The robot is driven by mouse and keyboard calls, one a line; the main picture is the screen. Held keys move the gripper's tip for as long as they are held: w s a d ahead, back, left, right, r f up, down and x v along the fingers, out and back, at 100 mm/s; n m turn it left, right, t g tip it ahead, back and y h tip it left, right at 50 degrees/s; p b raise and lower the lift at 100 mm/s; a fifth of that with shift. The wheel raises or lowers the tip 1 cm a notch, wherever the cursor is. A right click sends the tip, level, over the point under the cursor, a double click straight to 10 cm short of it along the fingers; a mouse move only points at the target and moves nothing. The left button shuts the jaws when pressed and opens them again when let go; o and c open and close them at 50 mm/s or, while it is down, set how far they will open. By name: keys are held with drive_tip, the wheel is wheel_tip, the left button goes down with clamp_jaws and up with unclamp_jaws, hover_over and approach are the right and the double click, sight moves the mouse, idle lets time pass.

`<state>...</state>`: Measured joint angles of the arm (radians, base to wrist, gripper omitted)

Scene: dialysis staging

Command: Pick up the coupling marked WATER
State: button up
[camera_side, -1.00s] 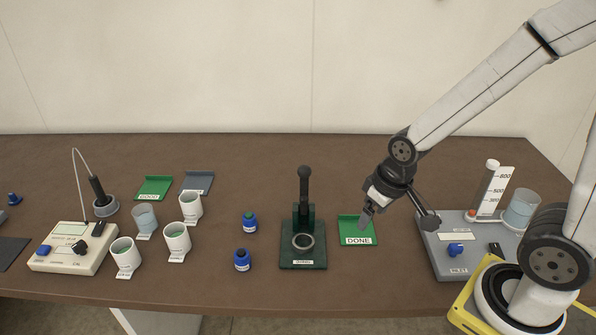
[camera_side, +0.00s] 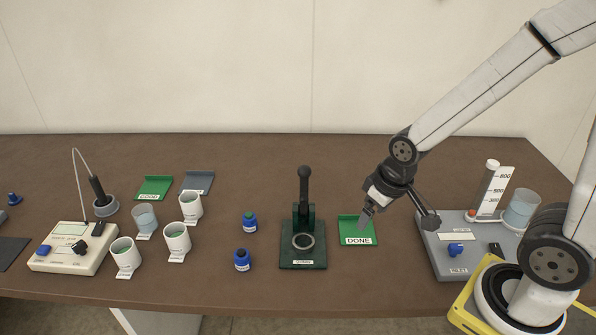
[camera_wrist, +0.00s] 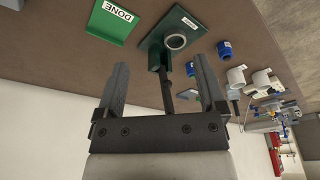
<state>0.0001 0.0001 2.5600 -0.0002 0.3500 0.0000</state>
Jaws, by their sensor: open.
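Two small blue couplings stand on the table left of the green press: the back one (camera_side: 249,222) has a greenish top, and the front one (camera_side: 242,260) has a dark top. Each bears a small white label too small to read, so I cannot tell which is marked WATER. In the wrist view two blue couplings (camera_wrist: 224,50) (camera_wrist: 190,69) show beyond the press, right of centre. My gripper (camera_side: 394,212) is open and empty, above the table beside the DONE tray, well to the right of both couplings. It also shows in the wrist view (camera_wrist: 161,78).
The green press (camera_side: 303,258), with an upright black handle and a ring, stands between the couplings and my gripper. The green DONE tray (camera_side: 358,239) is right of it. White cups (camera_side: 177,238) and a meter (camera_side: 72,250) stand left; a grey station (camera_side: 455,262) stands right.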

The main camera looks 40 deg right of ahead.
sight(245, 252)
drive_tip(key=w+a+f+m+g+y, duration=0.1)
drive_tip(key=w+a+f+m+y, duration=0.3)
drive_tip(key=a+m, duration=0.3)
drive_tip(key=w+a+f+m+g+y, duration=0.1)
drive_tip(key=w+a+f+m+y, duration=0.2)
drive_tip(key=a+f+m+y, duration=0.25)
drive_tip(key=w+f+m+t, duration=0.2)
drive_tip(key=w+m, duration=0.2)
drive_tip(key=w+a+f+m+t, duration=0.1)
drive_tip(key=w+f+m+t, duration=0.1)
drive_tip(key=m, duration=0.3)
drive_tip(key=w+f+m+t, duration=0.2)
drive_tip(key=w+m+t, duration=0.2)
drive_tip(key=w, duration=0.1)
drive_tip(key=shift+w+a+m, duration=0.3)
drive_tip(key=shift+w+m, duration=0.05)
drive_tip(key=shift+w+d+f+m+t, duration=0.3)
drive_tip(key=shift+w+m+t, duration=0.1)
drive_tip(key=shift+t, duration=0.1)
drive_tip(key=shift+w+a, duration=0.1)
